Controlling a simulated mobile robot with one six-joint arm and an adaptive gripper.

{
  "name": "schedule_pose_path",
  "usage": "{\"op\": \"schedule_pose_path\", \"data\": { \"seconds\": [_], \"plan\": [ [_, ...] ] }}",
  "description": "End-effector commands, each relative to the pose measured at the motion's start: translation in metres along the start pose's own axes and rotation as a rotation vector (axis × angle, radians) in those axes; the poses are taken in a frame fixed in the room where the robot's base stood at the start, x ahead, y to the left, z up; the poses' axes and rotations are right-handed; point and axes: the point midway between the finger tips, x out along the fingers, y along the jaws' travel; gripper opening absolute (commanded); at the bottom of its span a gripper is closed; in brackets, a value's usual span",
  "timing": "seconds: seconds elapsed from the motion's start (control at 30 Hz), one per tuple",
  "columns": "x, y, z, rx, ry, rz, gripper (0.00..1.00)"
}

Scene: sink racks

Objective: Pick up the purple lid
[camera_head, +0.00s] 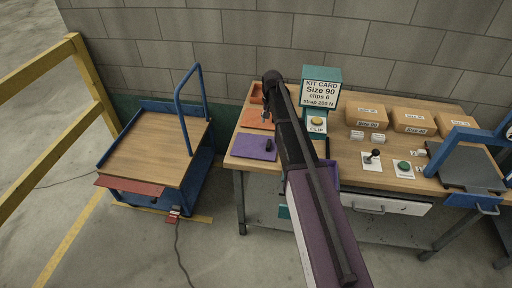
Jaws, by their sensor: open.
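The purple lid (252,148), a flat purple panel with a small dark knob, lies on the near left corner of the wooden workbench. My arm reaches across the bench from the bottom of the view and bends at its far end. My gripper (265,117) is small and partly hidden by the arm, over the orange panel behind the purple lid. It is open and appears apart from the purple lid. Its fingertips are hard to make out.
The orange panel (252,122) and an orange bin (257,92) are behind the lid on the workbench (345,168). A kit card sign (320,92), cartons (412,121) and a blue press frame (452,150) stand rightward. A blue cart (155,150) stands left.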

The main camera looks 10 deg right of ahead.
Motion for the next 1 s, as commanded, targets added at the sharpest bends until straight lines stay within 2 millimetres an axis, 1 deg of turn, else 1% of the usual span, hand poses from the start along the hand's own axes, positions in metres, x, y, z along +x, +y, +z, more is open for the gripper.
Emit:
{"op": "schedule_pose_path", "data": {
  "seconds": [0.27,0.47,1.0],
  "plan": [
    [0.000,0.001,0.001,0.001,0.000,0.000,0.66],
    [0.005,0.001,0.001,0.001,0.000,0.000,0.66],
    [0.046,0.002,0.000,0.001,0.000,0.000,0.66]
  ]
}}
